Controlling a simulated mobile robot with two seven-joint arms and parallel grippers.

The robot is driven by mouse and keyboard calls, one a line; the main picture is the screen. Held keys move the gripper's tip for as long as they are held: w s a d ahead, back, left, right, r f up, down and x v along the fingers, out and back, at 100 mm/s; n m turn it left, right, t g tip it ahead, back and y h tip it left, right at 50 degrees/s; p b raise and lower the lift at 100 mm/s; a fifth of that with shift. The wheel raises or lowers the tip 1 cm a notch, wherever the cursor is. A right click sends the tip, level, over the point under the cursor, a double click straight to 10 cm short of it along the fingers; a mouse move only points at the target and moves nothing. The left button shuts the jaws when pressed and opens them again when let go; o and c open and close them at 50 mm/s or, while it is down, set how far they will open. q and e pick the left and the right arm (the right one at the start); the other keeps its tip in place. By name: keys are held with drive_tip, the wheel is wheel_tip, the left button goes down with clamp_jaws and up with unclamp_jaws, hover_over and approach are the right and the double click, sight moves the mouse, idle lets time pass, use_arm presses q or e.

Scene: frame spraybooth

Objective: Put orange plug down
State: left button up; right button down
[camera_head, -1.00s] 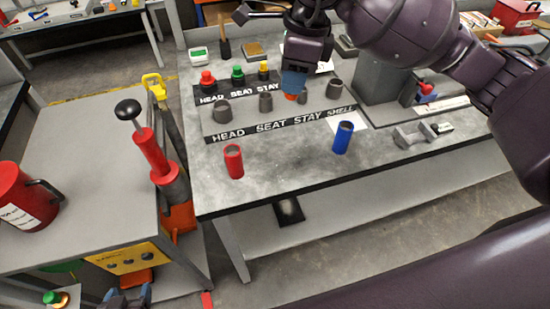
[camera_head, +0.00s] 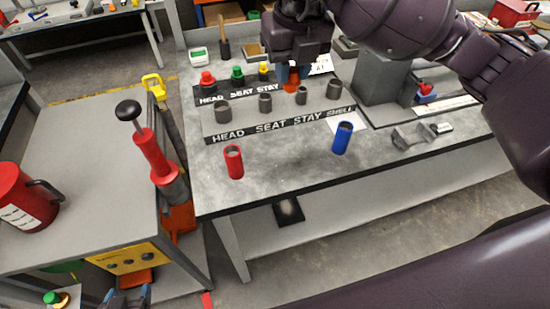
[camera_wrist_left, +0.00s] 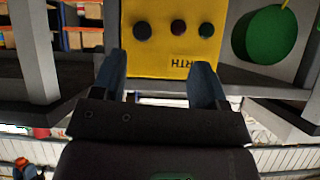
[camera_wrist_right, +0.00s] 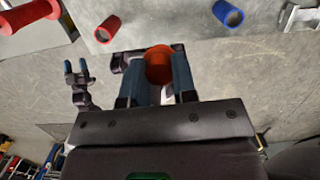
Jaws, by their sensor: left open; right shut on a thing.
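The orange plug (camera_head: 291,85) is between the fingers of my right gripper (camera_head: 291,74), at the right end of the back row of plugs. In the right wrist view the orange plug (camera_wrist_right: 159,62) shows between the two blue-grey fingers. I cannot tell whether its base touches the surface. Red (camera_head: 207,80), green (camera_head: 238,74) and yellow (camera_head: 263,71) plugs stand to its left behind a HEAD SEAT STAY label strip. My left gripper (camera_head: 126,298) is open and empty, low at the left; the left wrist view shows its fingers apart before a yellow panel (camera_wrist_left: 172,50).
Several grey sleeves (camera_head: 265,103) stand in front of the plug row. A red tube (camera_head: 233,162) and a blue tube (camera_head: 342,138) stand near the front edge of the bench (camera_head: 285,165). A grey block (camera_head: 381,75) rises to the right.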

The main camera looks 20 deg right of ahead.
wheel_tip(320, 180, down, 20)
drive_tip(key=shift+r+b, duration=0.25)
drive_tip(key=shift+b, duration=1)
drive_tip(key=shift+f, duration=0.25)
drive_tip(key=shift+f, duration=0.1)
drive_tip(key=c, duration=0.9)
unclamp_jaws()
drive_tip(key=shift+r, duration=0.6)
drive_tip(key=r, duration=0.3)
drive_tip(key=s+r+p, duration=0.1)
drive_tip(key=r, duration=0.7)
drive_tip(key=shift+s+p, duration=0.4)
